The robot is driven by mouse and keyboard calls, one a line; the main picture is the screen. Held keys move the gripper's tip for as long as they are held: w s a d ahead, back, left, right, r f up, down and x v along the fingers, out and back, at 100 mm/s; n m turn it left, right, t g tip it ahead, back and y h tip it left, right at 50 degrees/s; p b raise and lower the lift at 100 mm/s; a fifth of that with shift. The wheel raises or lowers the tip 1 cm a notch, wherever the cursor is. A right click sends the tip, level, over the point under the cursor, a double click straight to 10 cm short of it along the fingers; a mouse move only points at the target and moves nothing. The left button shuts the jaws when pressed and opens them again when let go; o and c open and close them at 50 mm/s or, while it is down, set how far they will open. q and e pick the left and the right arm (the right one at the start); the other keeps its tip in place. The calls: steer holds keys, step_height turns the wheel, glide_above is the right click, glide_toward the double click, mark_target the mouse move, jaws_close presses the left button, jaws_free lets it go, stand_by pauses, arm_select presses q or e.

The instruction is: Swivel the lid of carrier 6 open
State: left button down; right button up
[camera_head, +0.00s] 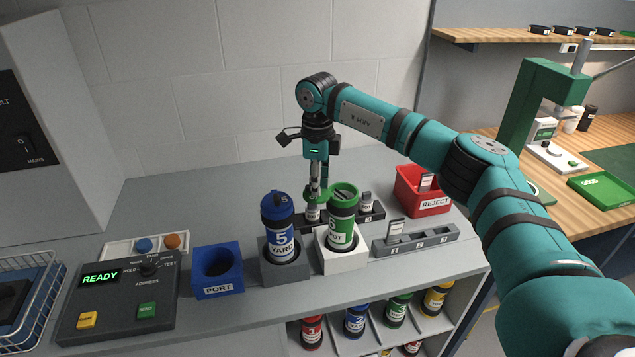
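The green carrier (341,233), which I take to be carrier 6 though its number is partly hidden, stands upright in a white holder (343,260). Its green lid (320,196) appears swung out to the left of the top, and the top (345,190) looks uncovered. My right gripper (317,192) points down just behind and left of the carrier, at the lid. Its fingers are close together, and I cannot tell whether they grip the lid. My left gripper is not in view.
A blue carrier (282,238) marked 5 stands close to the left in a grey holder (283,270). A blue port block (217,278) and a control box (122,305) stand farther left. A grey slotted rack (420,240) and a red reject bin (410,197) are to the right.

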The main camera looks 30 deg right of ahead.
steer(key=shift+o, duration=1.4)
steer(key=shift+r, duration=0.15)
step_height(320, 180, up, 12)
